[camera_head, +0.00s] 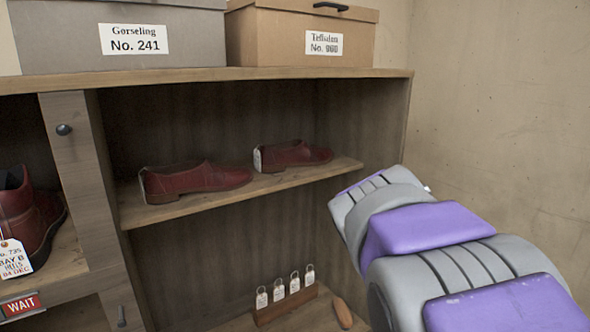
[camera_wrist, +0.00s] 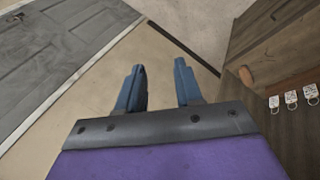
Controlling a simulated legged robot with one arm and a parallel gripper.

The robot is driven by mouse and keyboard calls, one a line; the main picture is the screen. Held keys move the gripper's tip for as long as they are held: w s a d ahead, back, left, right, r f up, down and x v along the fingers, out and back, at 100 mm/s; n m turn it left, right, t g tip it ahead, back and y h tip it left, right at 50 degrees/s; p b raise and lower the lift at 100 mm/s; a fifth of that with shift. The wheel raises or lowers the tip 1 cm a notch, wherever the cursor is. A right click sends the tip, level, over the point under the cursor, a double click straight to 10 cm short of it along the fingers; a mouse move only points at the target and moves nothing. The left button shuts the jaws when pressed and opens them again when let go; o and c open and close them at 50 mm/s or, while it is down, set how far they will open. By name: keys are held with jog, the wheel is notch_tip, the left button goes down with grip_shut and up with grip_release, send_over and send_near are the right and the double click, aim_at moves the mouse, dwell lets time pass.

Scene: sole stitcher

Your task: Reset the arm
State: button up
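My gripper (camera_wrist: 161,72) shows in the wrist view with its two blue-grey fingers apart and nothing between them. Beyond the fingers are a bare floor and the foot of a wall, and they touch nothing that I can see. In the head view my purple and grey arm reaches up from the lower right, in front of the right end of the shelf unit. The fingers are hidden in the head view.
The wooden shelf (camera_head: 250,190) holds two dark red shoes (camera_head: 195,180), (camera_head: 300,154). Below stand a rack of white tags (camera_head: 285,298) and a brown object (camera_head: 343,312). Two boxes (camera_head: 120,38), (camera_head: 300,36) sit on top. A grey door (camera_wrist: 60,55) is at the wrist view's left.

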jog(key=s+a+f+n+g+y+b, duration=0.1)
jog(key=s+a+f+y+b, duration=0.1)
jog(key=s+f, duration=0.7)
jog(key=s+a+f+n+g+y+b, duration=0.1)
jog(key=s+a+f+n+y+b, duration=0.1)
jog(key=s+f, duration=0.7)
jog(key=shift+s+a+y+b, duration=0.5)
jog(key=shift+s+a+y, duration=0.5)
jog(key=shift+s, duration=1.7)
jog(key=shift+a, duration=0.35)
